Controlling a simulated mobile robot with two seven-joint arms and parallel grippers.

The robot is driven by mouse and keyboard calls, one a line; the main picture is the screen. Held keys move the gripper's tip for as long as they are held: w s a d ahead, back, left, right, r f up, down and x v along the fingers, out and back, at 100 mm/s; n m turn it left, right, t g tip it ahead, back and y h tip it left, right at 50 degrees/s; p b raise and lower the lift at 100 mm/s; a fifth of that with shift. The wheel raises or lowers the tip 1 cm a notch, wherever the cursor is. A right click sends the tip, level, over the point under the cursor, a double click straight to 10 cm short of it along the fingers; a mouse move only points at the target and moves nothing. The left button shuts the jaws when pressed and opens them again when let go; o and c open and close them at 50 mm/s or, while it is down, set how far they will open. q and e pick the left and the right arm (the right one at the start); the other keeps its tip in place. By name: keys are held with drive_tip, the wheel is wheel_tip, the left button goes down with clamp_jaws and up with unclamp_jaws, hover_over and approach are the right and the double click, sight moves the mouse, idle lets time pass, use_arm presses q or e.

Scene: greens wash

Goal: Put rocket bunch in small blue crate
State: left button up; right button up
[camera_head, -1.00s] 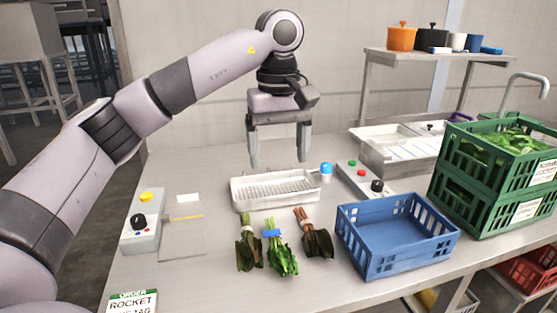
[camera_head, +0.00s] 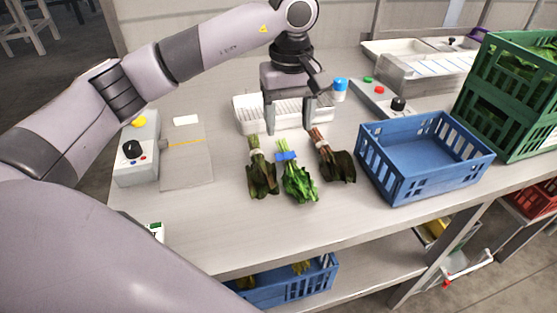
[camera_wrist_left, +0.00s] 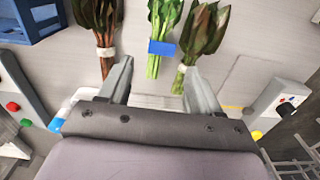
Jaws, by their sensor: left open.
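Three leafy bunches lie side by side on the table. The middle one, bright green with a blue band (camera_head: 298,183), also shows in the wrist view (camera_wrist_left: 163,18); no readable label on it names it rocket. A darker green bunch (camera_head: 262,178) lies left of it and a red-stemmed bunch (camera_head: 333,160) right, both with pale bands. The blue crate (camera_head: 425,180) stands empty to their right. My left gripper (camera_head: 290,129) is open and empty above the stem ends, its fingers pointing down; in the wrist view (camera_wrist_left: 158,80) the blue-banded stems lie between the fingertips, apart from them. My right gripper is out of view.
A white tray with a rack (camera_head: 245,115) sits behind the bunches. Control boxes stand left (camera_head: 137,160) and right (camera_head: 385,98). Green crates (camera_head: 510,100) are stacked at the right. Another blue crate (camera_head: 305,285) is on the lower shelf. The front table is clear.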

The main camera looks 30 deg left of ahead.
use_arm(q)
wheel_tip(320, 180, down, 2)
drive_tip(key=shift+a+f, duration=0.1)
drive_tip(key=shift+a, duration=0.05)
drive_tip(key=shift+f, duration=0.3)
drive_tip(key=f, duration=0.6)
drive_tip(key=shift+w+d+f+p, duration=0.25)
drive_tip(key=shift+p, duration=0.1)
clamp_jaws()
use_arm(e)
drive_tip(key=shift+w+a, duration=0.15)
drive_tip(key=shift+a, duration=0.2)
use_arm(q)
drive_tip(key=shift+r, duration=0.15)
wheel_tip(320, 180, up, 14)
drive_tip(key=f, duration=0.1)
wheel_tip(320, 180, up, 7)
hover_over(290, 156)
drive_tip(key=shift+f+p, duration=0.1)
drive_tip(key=shift+p, duration=0.35)
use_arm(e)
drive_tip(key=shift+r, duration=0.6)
